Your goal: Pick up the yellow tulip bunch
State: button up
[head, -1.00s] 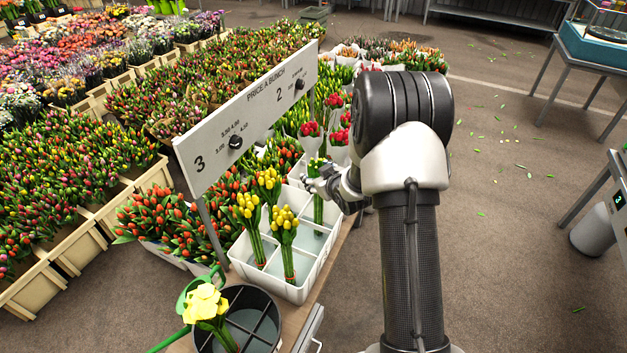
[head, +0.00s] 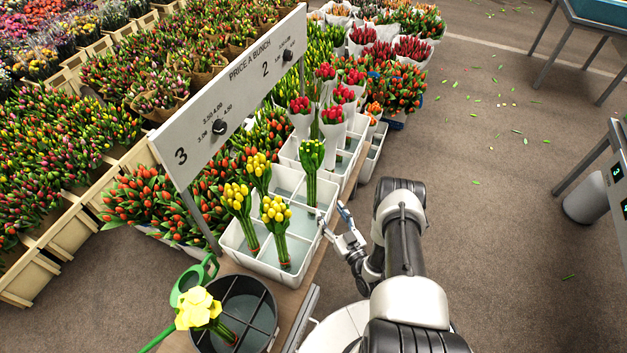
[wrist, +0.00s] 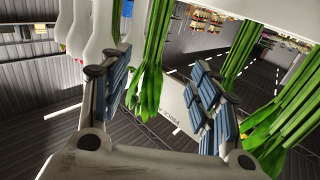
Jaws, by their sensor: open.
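Three yellow tulip bunches stand in the white divided crate (head: 262,268): a front one (head: 275,212), a left one (head: 237,198) and a back one (head: 258,172). A green-budded bunch (head: 311,160) stands upright in the crate's back right. My gripper (head: 334,222) is beside the crate's right wall, right of the yellow bunches and apart from them. In the wrist view my gripper (wrist: 160,66) is open, its blue-padded fingers apart. Green stems (wrist: 150,85) show beyond the gap, with more stems (wrist: 275,130) at right; I cannot tell which bunches these are.
A price sign (head: 228,105) stands behind the crate. A black divided bucket (head: 262,335) with a pale yellow flower (head: 198,308) is at the front, beside a green watering can (head: 192,278). White-wrapped red tulips (head: 333,118) stand farther back. Open floor (head: 490,240) lies to the right.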

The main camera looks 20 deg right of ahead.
aim_at(314, 183)
jog(key=w+b, duration=0.1)
jog(key=w, duration=0.2)
jog(key=w+b, duration=0.1)
jog(key=w, duration=0.3)
jog(key=w+b, duration=0.1)
jog(key=w, duration=0.2)
jog(key=shift+w+a, duration=0.15)
jog(key=shift+a, duration=0.25)
jog(key=shift+w+d+r+b, duration=0.15)
jog(key=shift+w+b, duration=0.5)
jog(key=shift+w, duration=0.9)
jog(key=shift+w+d+r+b, duration=0.15)
jog(key=shift+w+b, duration=0.5)
jog(key=shift+w, duration=0.85)
jog(key=shift+a, duration=0.1)
grip_shut()
